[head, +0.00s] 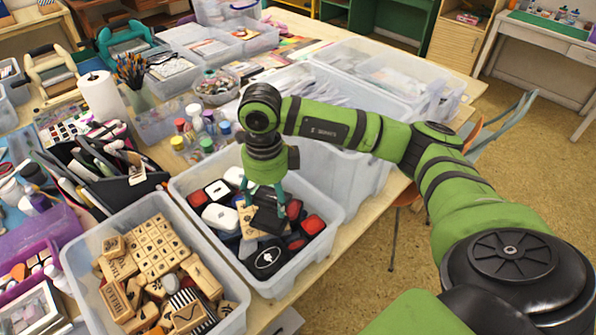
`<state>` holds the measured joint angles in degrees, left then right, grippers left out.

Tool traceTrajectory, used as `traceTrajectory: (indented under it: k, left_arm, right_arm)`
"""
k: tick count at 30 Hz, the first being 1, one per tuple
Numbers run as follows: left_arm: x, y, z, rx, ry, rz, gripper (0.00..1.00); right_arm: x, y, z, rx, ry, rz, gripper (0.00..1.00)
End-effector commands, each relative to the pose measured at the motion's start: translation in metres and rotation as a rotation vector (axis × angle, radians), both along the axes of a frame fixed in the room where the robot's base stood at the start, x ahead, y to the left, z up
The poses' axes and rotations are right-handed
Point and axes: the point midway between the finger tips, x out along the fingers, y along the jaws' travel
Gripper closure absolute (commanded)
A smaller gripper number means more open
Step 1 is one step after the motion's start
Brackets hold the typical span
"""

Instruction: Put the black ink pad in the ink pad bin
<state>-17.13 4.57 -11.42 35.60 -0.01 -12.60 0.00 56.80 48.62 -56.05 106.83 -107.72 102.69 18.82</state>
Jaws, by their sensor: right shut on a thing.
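My right gripper (264,192) comes in from the right and points down into a clear plastic bin of ink pads (308,252). Its teal fingers are shut on a black ink pad (269,219), which is low in the bin, just above or touching the pads there. The fingertips and the pad's underside are partly hidden. Around it in the bin lie red, white, blue and black ink pads, including a round black one (267,258). My left gripper is out of view.
A bin of wooden stamps (160,262) stands directly left of the ink pad bin. Paint bottles (208,123) and a black pen caddy (112,182) stand behind. Larger clear bins (372,95) are behind my right arm. Floor is open at the right.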

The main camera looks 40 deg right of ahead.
Motion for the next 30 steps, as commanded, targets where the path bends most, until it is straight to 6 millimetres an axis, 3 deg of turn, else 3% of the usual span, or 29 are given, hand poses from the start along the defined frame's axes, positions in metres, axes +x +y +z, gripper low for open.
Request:
traceTrajectory:
  k: [4,17,30]
  left_arm:
    - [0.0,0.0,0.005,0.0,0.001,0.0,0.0]
    - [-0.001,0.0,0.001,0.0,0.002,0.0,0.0]
    - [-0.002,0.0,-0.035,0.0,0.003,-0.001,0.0]
  right_arm:
    - [0.008,0.01,-0.004,-0.013,-0.005,0.007,0.49]
    - [0.008,0.01,-0.006,-0.014,-0.006,0.007,0.49]
    - [0.008,0.01,-0.04,-0.014,-0.006,0.006,0.49]
